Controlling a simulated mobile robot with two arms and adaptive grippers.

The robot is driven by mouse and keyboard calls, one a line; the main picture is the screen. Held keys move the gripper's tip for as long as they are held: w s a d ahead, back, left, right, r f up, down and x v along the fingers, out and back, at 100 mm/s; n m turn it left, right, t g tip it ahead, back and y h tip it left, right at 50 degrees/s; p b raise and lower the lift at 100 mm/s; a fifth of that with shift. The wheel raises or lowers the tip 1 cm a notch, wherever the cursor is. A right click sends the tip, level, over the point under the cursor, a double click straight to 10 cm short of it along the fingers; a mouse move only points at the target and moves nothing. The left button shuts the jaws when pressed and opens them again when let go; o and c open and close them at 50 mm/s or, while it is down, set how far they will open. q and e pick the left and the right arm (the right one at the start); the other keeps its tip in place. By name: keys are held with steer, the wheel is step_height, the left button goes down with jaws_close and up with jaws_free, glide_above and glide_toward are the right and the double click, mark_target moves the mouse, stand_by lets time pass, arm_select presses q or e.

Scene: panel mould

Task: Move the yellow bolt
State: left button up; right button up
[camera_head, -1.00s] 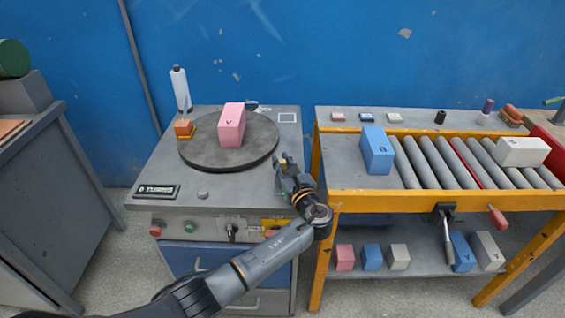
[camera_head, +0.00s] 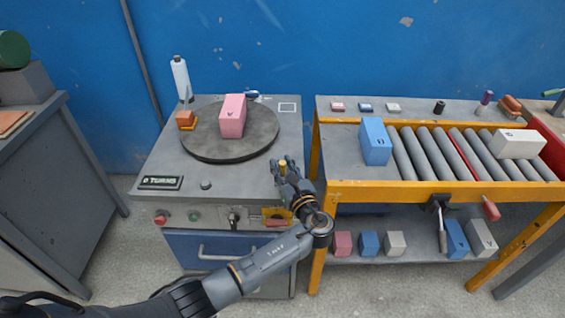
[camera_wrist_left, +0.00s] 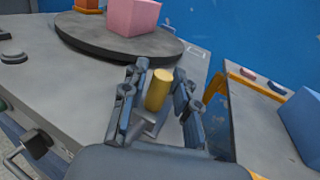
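The yellow bolt (camera_wrist_left: 158,90) shows in the left wrist view as a short upright yellow cylinder above a grey metal bracket (camera_wrist_left: 148,126) at the right side of the grey workbench. It shows small in the head view (camera_head: 283,168). My left gripper (camera_head: 284,165) reaches over the bench's right edge, with one finger on each side of the bolt. In the left wrist view the gripper (camera_wrist_left: 161,76) appears open, with narrow gaps between bolt and fingers. Contact at the tips is hard to judge. My right gripper is out of view.
A dark round turntable (camera_head: 215,148) with a pink block (camera_head: 233,116) lies behind the gripper. A yellow-framed roller conveyor (camera_head: 440,155) with a blue block (camera_head: 376,142) stands close on the right. A small gap separates bench and conveyor.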

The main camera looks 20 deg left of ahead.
arm_select(q)
steer(key=shift+o, duration=0.3)
steer(key=shift+r, duration=0.2)
steer(key=v, duration=1.2)
steer(key=shift+s, duration=0.1)
